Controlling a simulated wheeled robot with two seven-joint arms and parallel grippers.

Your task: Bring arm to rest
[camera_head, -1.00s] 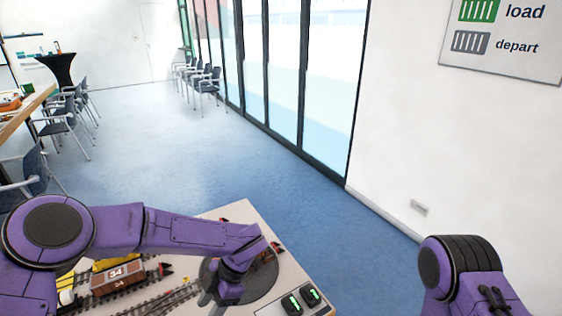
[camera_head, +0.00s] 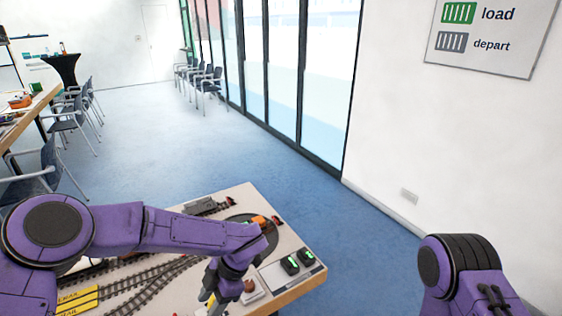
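My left arm reaches in from the left, over a table (camera_head: 297,288) with a model railway. Its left gripper (camera_head: 209,299) points down near the table's front edge, at the bottom of the picture. The fingertips are small and partly cut off, so I cannot tell whether they are open or shut. I see nothing clearly held in them. My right arm shows only as a bent joint at the lower right; its gripper is out of the picture.
The table carries tracks (camera_head: 152,284), a grey wagon (camera_head: 203,205), a dark round turntable (camera_head: 262,226) and a box with green-lit displays (camera_head: 291,264). Chairs (camera_head: 48,172) stand at the left. Blue floor (camera_head: 225,150) is open ahead. A white wall with a load/depart sign (camera_head: 490,33) is at the right.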

